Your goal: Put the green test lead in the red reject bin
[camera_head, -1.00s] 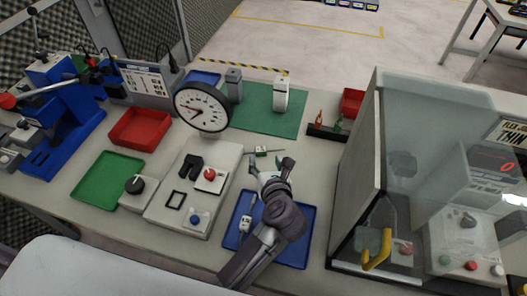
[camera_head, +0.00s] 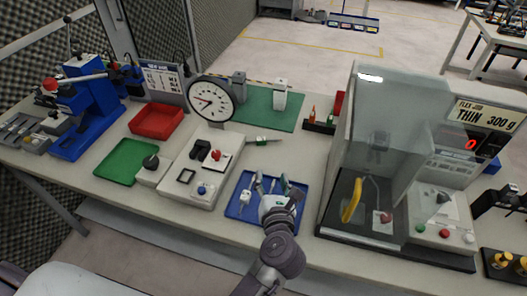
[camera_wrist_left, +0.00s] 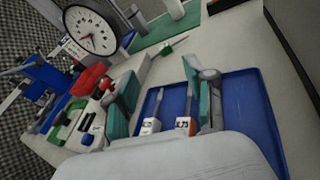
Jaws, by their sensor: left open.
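The green test lead (camera_head: 262,141) lies on the bench just beyond the blue tray (camera_head: 232,208); its thin shaft points right. It also shows in the wrist view (camera_wrist_left: 175,45), beyond the fingers. The red reject bin appears to be the shallow red tray (camera_head: 157,121) at back left, seemingly empty; it shows in the wrist view (camera_wrist_left: 88,78). My left gripper (camera_head: 272,184) is open over the blue tray. White-bodied pieces with labels (camera_wrist_left: 151,126) and (camera_wrist_left: 187,125) lie in the tray between the spread fingers in the wrist view. My right gripper is not in view.
A grey control box (camera_head: 195,172) and dial gauge (camera_head: 211,98) stand left of the lead. A green tray (camera_head: 124,161) lies in front of the red one. A clear-walled tester (camera_head: 385,130) stands close on the right. A smaller red bin (camera_head: 339,103) is partly hidden behind it.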

